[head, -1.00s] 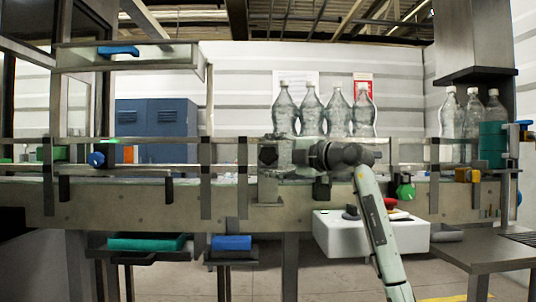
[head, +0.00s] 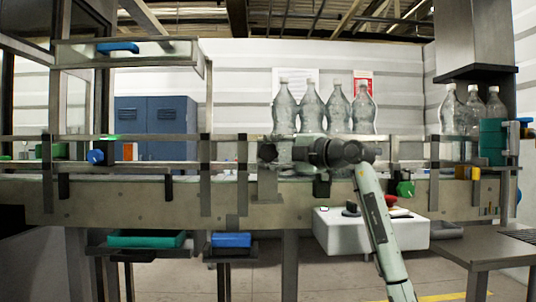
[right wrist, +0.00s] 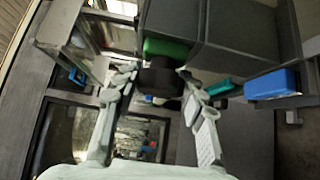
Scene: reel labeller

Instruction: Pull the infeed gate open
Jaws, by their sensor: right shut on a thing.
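My right gripper (head: 272,152) reaches in from the right, in front of the conveyor rails. In the right wrist view, its two fingers (right wrist: 160,84) are closed around a dark round knob (right wrist: 160,72). A green block (right wrist: 166,48) shows just behind the knob. In the head view, the gripper hides most of what it holds. A grey metal bracket (head: 270,186) hangs on the conveyor front just below the fingertips. I cannot tell how far the infeed gate stands open. My left gripper is not in view.
Several clear bottles (head: 311,108) stand behind the rails above my right gripper, and more (head: 473,112) stand at the right. A green knob (head: 405,188) and a white box (head: 345,232) are near my forearm. A teal tray (head: 146,239) and blue tray (head: 231,240) hang below the conveyor.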

